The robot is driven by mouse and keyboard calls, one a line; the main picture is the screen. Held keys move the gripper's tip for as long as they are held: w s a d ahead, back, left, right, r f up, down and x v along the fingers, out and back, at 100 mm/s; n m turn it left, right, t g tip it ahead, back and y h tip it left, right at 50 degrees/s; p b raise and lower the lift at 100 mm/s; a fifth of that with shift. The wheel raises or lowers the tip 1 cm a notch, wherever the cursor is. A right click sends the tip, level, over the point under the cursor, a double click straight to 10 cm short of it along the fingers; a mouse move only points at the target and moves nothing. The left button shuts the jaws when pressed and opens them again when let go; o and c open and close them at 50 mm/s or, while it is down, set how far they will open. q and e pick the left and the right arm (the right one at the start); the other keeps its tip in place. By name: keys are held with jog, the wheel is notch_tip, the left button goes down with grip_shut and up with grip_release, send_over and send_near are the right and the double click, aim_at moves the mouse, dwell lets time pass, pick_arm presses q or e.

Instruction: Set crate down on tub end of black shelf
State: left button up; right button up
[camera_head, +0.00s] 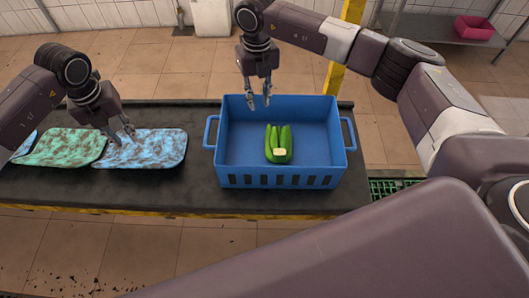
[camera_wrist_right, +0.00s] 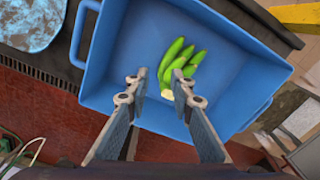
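A blue crate (camera_head: 280,180) with side handles sits upright on a black belt-like surface (camera_head: 200,200). A bunch of green bananas (camera_head: 279,142) lies inside it; the crate (camera_wrist_right: 125,60) and bananas (camera_wrist_right: 183,65) also show in the right wrist view. My right gripper (camera_head: 259,103) is above the back left part of the crate, open and empty. Its parted fingers (camera_wrist_right: 160,88) show in the wrist view. My left gripper (camera_head: 122,138) is open over a blue speckled pad (camera_head: 150,152), left of the crate. A pink tub (camera_head: 474,28) stands on a dark grey shelf (camera_head: 420,28) at the back right.
A green speckled pad (camera_head: 60,147) lies left of the blue one. A yellow post (camera_head: 340,55) rises behind the crate. A green grated thing (camera_head: 385,188) is low at the crate's right. The shelf left of the tub looks bare.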

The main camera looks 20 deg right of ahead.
pick_arm(q)
jog(key=shift+s+a, duration=0.1)
jog(key=shift+a, duration=0.15)
pick_arm(e)
notch_tip(320, 180, up, 12)
jog(key=shift+d, duration=0.25)
